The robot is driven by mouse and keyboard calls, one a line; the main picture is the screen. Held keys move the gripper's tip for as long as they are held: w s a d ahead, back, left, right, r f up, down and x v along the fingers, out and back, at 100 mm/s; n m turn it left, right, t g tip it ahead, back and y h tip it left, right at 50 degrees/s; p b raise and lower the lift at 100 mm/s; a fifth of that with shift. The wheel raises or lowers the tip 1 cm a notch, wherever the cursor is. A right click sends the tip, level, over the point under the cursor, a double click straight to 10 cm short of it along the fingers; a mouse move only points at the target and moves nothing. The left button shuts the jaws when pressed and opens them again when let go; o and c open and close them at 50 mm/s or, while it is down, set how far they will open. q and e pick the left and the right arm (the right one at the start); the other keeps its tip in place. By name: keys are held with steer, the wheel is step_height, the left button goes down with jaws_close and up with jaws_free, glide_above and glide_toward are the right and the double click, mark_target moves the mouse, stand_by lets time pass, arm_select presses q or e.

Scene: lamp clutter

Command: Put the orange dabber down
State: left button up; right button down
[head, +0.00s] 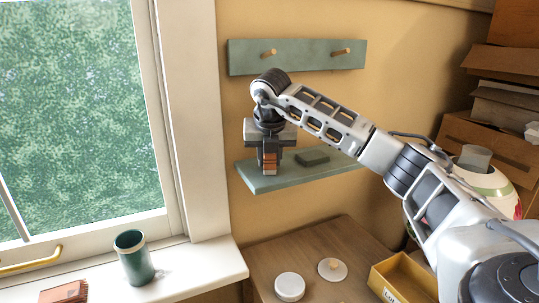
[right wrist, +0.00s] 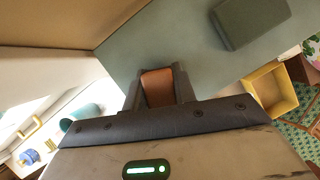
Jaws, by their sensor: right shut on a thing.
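The orange dabber (head: 270,162) is between the fingers of my right gripper (head: 269,168), which is shut on it. In the right wrist view the dabber (right wrist: 157,88) shows as an orange-brown block between the dark fingers (right wrist: 160,92). The gripper points down over the left part of the green wall shelf (head: 265,186). The shelf surface (right wrist: 150,40) lies behind the dabber in the wrist view. I cannot tell whether the dabber touches the shelf. My left gripper is not in view.
A dark green block (head: 312,158) lies on the shelf, right of the gripper. A green peg rail (head: 297,56) is above. A green cup (head: 134,257) stands on the windowsill. Below are a white round jar (head: 289,287), a pale disc with a knob (head: 332,269) and a yellow box (head: 403,280).

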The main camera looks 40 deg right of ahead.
steer(key=shift+f, duration=0.15)
steer(key=c, duration=1.1)
jaws_free()
